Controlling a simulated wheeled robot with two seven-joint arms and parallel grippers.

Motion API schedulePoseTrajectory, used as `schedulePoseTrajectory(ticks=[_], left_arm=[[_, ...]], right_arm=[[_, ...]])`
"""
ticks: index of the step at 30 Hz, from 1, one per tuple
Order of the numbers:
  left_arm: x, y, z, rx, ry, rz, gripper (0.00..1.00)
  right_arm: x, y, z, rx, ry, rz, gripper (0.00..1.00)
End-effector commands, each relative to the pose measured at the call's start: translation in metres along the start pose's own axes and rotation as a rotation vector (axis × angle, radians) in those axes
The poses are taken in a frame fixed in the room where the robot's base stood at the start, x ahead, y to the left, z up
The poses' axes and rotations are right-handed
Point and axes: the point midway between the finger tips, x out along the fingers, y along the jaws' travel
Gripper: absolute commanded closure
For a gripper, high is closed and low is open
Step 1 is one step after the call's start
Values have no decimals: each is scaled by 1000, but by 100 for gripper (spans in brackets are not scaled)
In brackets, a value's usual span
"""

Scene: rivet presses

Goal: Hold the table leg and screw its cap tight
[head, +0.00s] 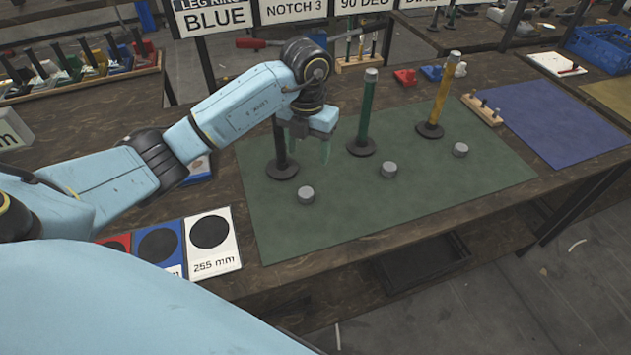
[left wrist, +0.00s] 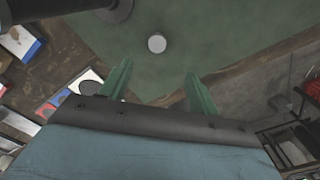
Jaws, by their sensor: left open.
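Three upright legs on round black bases stand on the green mat (head: 420,195): a black leg (head: 281,150), a green leg (head: 366,110) and a yellow leg (head: 439,102). Grey caps lie in front of them: the left cap (head: 306,195), the middle cap (head: 389,170) and the right cap (head: 460,150). My left gripper (head: 322,150) is open and empty, above the mat beside the black leg, its fingers pointing down. In the left wrist view one cap (left wrist: 156,43) lies beyond the spread fingers (left wrist: 160,88), and a dark leg shows at upper left (left wrist: 60,10). My right gripper is out of view.
Signs behind read BLUE (head: 215,17), NOTCH 3 (head: 293,9) and 90 DEG. A card marked 255 mm (head: 214,266) lies left of the mat. A blue mat (head: 545,122) and a small pegged wooden block (head: 482,111) are at right. The mat's front is clear.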

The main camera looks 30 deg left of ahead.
Motion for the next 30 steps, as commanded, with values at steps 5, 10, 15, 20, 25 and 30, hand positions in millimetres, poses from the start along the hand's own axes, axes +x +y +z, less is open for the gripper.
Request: schedulePoseTrajectory(ticks=[5, 10, 15, 20, 25, 30], left_arm=[[0, -1, 0, 1, 0, -2, 39], [13, -1, -1, 1, 2, -3, 39], [47, -1, -1, 1, 5, -5, 39], [72, -1, -1, 2, 2, -5, 39], [82, -1, 0, 2, 0, -4, 39], [82, -1, 0, 3, -1, -4, 39]], right_arm=[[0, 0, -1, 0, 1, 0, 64], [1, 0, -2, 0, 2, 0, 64], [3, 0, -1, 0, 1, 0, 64], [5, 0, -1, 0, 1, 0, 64], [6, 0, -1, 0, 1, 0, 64], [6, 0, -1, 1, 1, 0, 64]])
